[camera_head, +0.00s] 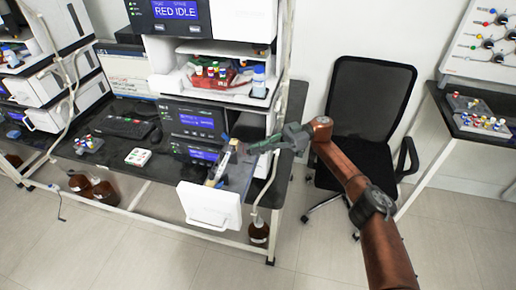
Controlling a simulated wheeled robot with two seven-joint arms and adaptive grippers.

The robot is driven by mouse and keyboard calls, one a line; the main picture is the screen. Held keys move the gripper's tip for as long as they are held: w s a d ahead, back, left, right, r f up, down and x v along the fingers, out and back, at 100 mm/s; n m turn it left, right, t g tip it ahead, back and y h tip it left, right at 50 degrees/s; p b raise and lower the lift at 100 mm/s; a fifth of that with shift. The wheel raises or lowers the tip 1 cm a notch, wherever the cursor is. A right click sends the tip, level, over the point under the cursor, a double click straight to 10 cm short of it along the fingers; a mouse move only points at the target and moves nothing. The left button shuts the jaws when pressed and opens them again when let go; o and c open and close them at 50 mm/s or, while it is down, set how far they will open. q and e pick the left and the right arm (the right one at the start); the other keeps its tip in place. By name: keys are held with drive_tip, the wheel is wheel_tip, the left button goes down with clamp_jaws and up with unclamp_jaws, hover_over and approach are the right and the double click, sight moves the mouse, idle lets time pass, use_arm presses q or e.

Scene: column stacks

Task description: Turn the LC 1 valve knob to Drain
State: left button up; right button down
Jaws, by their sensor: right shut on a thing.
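A white panel (485,42) at the upper right carries several black knobs with coloured dots. Its lettering is too small to read, so I cannot tell which knob, if any, is the LC 1 valve or where it points. My right gripper (238,147) is at the instrument stack in the middle, far left of that panel. It is shut on a slim, pale piece (221,165) in front of the lower instrument; the fingers partly hide it and I cannot tell exactly what it is. My left gripper is not in view.
A black office chair (368,110) stands between the bench and the right table (455,118). Vials (484,123) sit on that table. The front floor is clear.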

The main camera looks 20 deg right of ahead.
drive_tip(key=c, duration=2.1)
unclamp_jaws()
wheel_tip(320, 180, up, 10)
